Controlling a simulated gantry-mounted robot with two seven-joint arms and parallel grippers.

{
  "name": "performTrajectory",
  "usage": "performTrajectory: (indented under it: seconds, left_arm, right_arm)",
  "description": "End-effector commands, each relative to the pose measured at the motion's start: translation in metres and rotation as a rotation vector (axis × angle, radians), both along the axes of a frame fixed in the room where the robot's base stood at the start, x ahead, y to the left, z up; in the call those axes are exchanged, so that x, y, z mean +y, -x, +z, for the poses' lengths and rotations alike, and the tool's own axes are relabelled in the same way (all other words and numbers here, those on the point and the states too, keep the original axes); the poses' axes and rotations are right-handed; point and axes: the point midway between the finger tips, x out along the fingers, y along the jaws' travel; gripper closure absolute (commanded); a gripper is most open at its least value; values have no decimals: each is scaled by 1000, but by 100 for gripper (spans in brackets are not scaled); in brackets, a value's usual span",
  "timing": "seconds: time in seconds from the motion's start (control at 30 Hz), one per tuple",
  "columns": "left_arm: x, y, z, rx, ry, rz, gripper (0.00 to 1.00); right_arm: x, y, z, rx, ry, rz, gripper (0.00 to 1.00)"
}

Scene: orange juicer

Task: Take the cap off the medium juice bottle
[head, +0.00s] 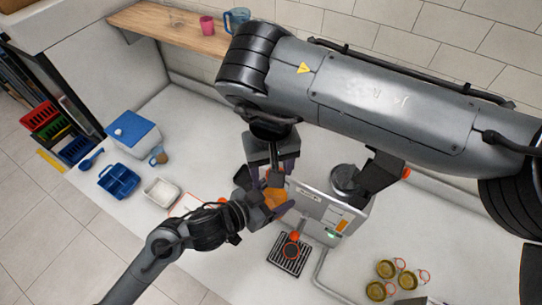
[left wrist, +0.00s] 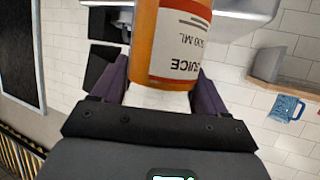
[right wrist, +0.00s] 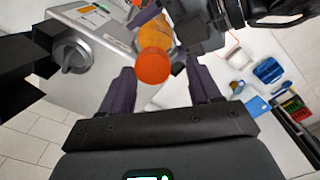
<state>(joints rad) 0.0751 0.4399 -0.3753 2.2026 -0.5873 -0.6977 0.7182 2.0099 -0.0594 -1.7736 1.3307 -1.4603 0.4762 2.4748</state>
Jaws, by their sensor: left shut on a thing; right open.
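The juice bottle is an orange bottle (head: 275,198) held in the air left of the juicer in the head view. My left gripper (head: 270,208) is shut on it; the left wrist view shows its white and red label (left wrist: 184,40) between the fingers. The orange cap (right wrist: 153,67) is on the bottle's end facing my right gripper. My right gripper (head: 271,172) is open above the bottle. In the right wrist view the cap appears just beyond and between the open fingertips, and I cannot tell any contact. The cap is mostly hidden in the head view.
The metal juicer (head: 318,207) stands close on the right, with a black drip tray (head: 290,262) before it. Several yellowish jars (head: 386,268) stand at lower right. A blue-and-white cooler (head: 133,133), blue tray (head: 118,181) and white container (head: 161,192) are at left.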

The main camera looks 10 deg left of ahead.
Motion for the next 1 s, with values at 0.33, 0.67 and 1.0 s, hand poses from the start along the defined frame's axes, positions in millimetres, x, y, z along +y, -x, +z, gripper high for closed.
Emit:
performTrajectory:
  seconds: [0.33, 0.67, 1.0]
  left_arm:
    - [0, 0, 2, -2, 2, 0, 100]
    - [0, 0, 1, -2, 2, 0, 100]
    - [-1, 0, 2, -4, 2, -4, 100]
  right_arm:
    - [0, 0, -11, -1, 0, 0, 38]
    - [1, 1, -10, 0, -2, 2, 68]
    - [4, 3, -10, 5, -7, 68, 96]
